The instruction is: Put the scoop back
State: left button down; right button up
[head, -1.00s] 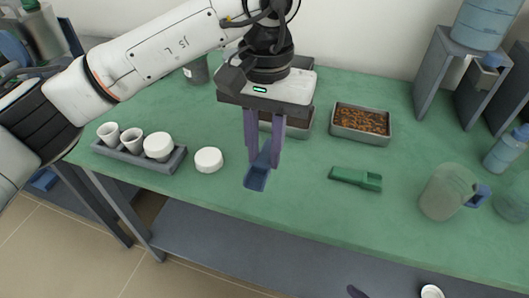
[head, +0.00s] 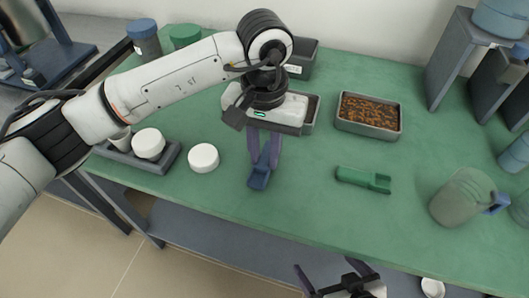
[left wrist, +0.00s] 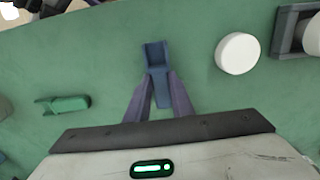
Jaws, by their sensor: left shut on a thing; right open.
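My left gripper (head: 264,160) is shut on the blue scoop (head: 260,177), with a finger on each side of its handle. In the left wrist view the scoop (left wrist: 155,56) points away from the gripper, its open end outward. The scoop is at or just above the green tabletop; I cannot tell if it touches. A green scoop (head: 363,180) lies on the table to the right, and also shows in the left wrist view (left wrist: 63,105). My right gripper (head: 333,272) is open and empty at the bottom edge, in front of the table.
A tray of brown granules (head: 368,112) stands behind the green scoop. Another grey tray (head: 313,112) is partly hidden behind my left gripper. A white round lid (head: 203,158) and a rack of white crucibles (head: 166,160) are at left. A clear jug (head: 460,198) stands at right.

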aim_at(265, 159)
pick_arm(q)
jog(key=shift+f+b, duration=0.35)
jog(key=shift+f, duration=0.25)
jog(key=c, duration=1.5)
grip_release()
jog(key=shift+r, duration=0.1)
jog(key=shift+c, duration=0.2)
notch_tip(265, 159, up, 12)
jog(key=shift+r, duration=0.2)
